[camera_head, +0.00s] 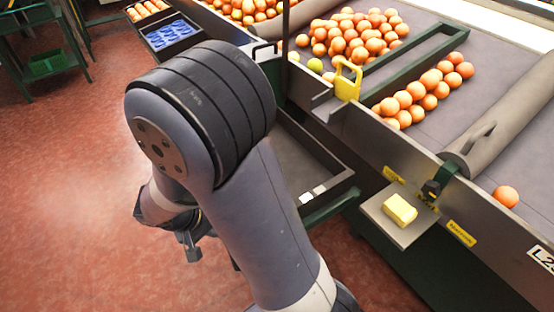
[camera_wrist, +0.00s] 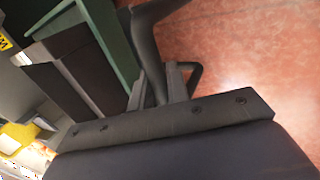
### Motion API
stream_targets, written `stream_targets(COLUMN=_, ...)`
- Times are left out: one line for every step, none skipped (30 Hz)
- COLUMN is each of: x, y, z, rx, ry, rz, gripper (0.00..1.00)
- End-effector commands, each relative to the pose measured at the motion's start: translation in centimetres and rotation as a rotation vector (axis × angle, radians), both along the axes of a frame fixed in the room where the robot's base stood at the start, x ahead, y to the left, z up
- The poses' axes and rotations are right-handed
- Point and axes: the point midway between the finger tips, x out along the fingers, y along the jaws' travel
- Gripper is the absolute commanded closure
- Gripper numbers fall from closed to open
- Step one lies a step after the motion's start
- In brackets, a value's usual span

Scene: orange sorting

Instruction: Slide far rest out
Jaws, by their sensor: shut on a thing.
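My gripper (camera_wrist: 160,84) shows in the wrist view with its two fingers closed around a dark bar handle (camera_wrist: 152,38). The handle bends back at the right of the fingers. In the head view my gripper (camera_head: 190,246) is low over the red floor, mostly hidden behind my arm. A dark tray-like rest with a green edge (camera_head: 335,205) juts from the conveyor's side, partly covered by my arm. Its link to the handle is hidden there. In the wrist view a green beam (camera_wrist: 112,38) and dark panels (camera_wrist: 85,72) lie left of the handle.
Oranges (camera_head: 350,40) lie on the conveyor behind its metal side wall (camera_head: 375,140). A yellow handle (camera_head: 347,80) stands on that wall. A small shelf (camera_head: 378,212) carries a yellow block (camera_head: 400,208). A crate of blue items (camera_head: 170,33) is behind. Red floor (camera_head: 60,200) is open at left.

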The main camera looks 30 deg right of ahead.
Motion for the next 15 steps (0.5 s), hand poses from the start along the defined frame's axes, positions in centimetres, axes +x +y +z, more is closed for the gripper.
stream_targets(x=0.1, y=0.3, z=0.0, rx=0.002, ry=-0.002, rz=0.001, gripper=1.0)
stream_targets(x=0.1, y=0.5, z=0.0, rx=0.002, ry=-0.002, rz=0.001, gripper=1.0)
stream_targets(x=0.1, y=0.7, z=0.0, rx=0.002, ry=-0.003, rz=0.001, gripper=1.0)
stream_targets(x=0.1, y=0.9, z=0.0, rx=0.002, ry=-0.003, rz=0.001, gripper=1.0)
stream_targets(x=0.1, y=1.0, z=0.0, rx=0.002, ry=-0.003, rz=0.001, gripper=1.0)
stream_targets(x=0.1, y=1.2, z=0.0, rx=0.002, ry=-0.003, rz=0.001, gripper=1.0)
stream_targets(x=0.1, y=1.4, z=0.0, rx=0.002, ry=-0.003, rz=0.001, gripper=1.0)
stream_targets(x=0.1, y=1.5, z=0.0, rx=0.002, ry=-0.003, rz=0.001, gripper=1.0)
stream_targets(x=0.1, y=1.7, z=0.0, rx=0.002, ry=-0.002, rz=0.002, gripper=1.0)
stream_targets(x=0.1, y=1.9, z=0.0, rx=0.002, ry=-0.002, rz=0.002, gripper=1.0)
stream_targets(x=0.1, y=2.0, z=0.0, rx=0.002, ry=-0.002, rz=0.002, gripper=1.0)
stream_targets(x=0.1, y=2.2, z=0.0, rx=0.002, ry=-0.001, rz=0.002, gripper=1.0)
stream_targets(x=0.1, y=2.4, z=0.0, rx=0.002, ry=-0.001, rz=0.002, gripper=1.0)
stream_targets(x=0.1, y=2.5, z=0.0, rx=0.002, ry=-0.002, rz=0.001, gripper=1.0)
stream_targets(x=0.1, y=2.7, z=0.0, rx=0.002, ry=-0.002, rz=0.001, gripper=1.0)
